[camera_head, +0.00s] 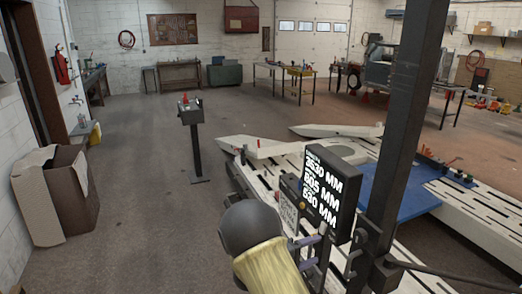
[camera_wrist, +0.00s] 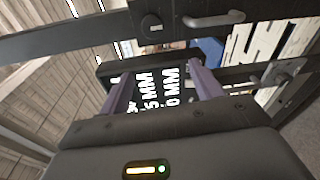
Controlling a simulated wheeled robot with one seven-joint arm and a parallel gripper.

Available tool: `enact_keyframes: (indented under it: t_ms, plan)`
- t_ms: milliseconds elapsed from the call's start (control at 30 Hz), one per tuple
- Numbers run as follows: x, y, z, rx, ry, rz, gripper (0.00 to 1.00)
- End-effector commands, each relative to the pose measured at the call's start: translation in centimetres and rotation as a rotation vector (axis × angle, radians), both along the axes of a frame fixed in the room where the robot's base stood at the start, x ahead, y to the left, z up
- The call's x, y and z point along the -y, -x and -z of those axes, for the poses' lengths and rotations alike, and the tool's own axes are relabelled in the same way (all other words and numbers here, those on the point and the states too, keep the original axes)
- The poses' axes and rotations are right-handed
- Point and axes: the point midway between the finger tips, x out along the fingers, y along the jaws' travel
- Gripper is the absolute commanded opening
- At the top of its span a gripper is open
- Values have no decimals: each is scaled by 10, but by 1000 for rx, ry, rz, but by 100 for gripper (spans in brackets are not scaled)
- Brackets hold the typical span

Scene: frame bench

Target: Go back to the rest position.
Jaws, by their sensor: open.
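My gripper (camera_head: 313,238) is at the lower middle of the head view, low at the front of a black display box (camera_head: 330,190) with white readings in MM. In the wrist view, the two purple-grey fingers of my gripper (camera_wrist: 160,80) stand apart, with nothing held between them. The display (camera_wrist: 148,92) shows behind and between the fingers, turned sideways. I cannot tell whether the fingers touch the display or its mount. The lower end of my gripper and part of the display's mount are hidden in the head view.
A dark upright post (camera_head: 404,130) stands close on the right of my gripper. A white slotted frame bench (camera_head: 455,205) with a blue plate (camera_head: 400,195) lies behind. A pedestal (camera_head: 196,150) and an open cardboard box (camera_head: 75,195) stand left. The floor between them is clear.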

Motion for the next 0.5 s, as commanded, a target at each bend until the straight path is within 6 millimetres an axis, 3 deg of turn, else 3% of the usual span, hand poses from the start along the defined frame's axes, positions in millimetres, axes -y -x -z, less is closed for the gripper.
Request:
enact_keyframes:
  t_ms: [100, 267, 367, 500]
  plan:
    - [5, -17, -7, 106, -198, -110, 65]
    - [-3, -31, -13, 224, -538, -253, 65]
    - [-13, -28, -18, 259, -751, -305, 65]
    - [-29, -7, -24, 257, -1033, -327, 65]
